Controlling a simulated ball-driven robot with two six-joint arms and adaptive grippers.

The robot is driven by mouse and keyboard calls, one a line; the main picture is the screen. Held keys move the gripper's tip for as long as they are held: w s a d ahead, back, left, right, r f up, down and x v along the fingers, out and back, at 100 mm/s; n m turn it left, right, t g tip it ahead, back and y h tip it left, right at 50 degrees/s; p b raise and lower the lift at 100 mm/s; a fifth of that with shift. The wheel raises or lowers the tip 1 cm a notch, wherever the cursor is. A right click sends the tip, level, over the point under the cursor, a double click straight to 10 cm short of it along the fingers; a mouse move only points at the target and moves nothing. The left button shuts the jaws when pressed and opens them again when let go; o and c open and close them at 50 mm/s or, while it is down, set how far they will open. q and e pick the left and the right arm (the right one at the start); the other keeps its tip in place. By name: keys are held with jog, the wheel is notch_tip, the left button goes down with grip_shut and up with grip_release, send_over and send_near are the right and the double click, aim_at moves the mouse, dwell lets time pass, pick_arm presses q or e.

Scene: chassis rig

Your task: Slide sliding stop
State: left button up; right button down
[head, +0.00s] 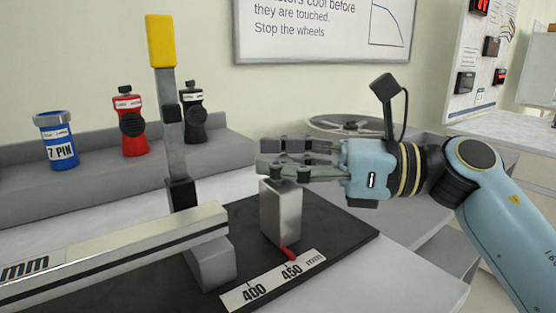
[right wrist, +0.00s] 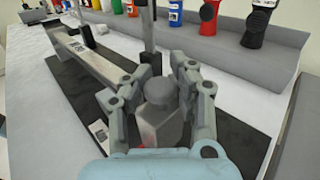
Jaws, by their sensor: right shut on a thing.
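The sliding stop is a silver upright block (head: 281,213) with a red pointer at its foot, on the black base plate (head: 345,238). My right gripper (head: 268,160) comes in from the right and is shut on the top of the stop. In the right wrist view the block (right wrist: 160,125) stands between the two fingers (right wrist: 155,90). A grey rail (head: 120,255) marked mm runs to the left of it. My left gripper is not in view.
An upright lever with a yellow handle (head: 161,41) stands left of the stop. A blue 7 PIN container (head: 57,140), a red bottle (head: 130,124) and a black bottle (head: 194,115) stand on the back ledge. A wheel (head: 347,126) lies behind my right gripper.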

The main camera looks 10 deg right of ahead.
jog(key=shift+f, duration=0.1)
jog(key=shift+w+d+f+b, duration=0.15)
jog(key=shift+w+d+b, duration=0.05)
jog(key=shift+d+b, duration=0.3)
jog(key=shift+r, duration=0.2)
jog(key=c, duration=1.5)
grip_release()
jog(key=shift+d, duration=0.15)
jog(key=o, duration=0.5)
jog(key=shift+d, duration=0.35)
jog(key=shift+c, duration=0.2)
jog(key=shift+a, duration=0.15)
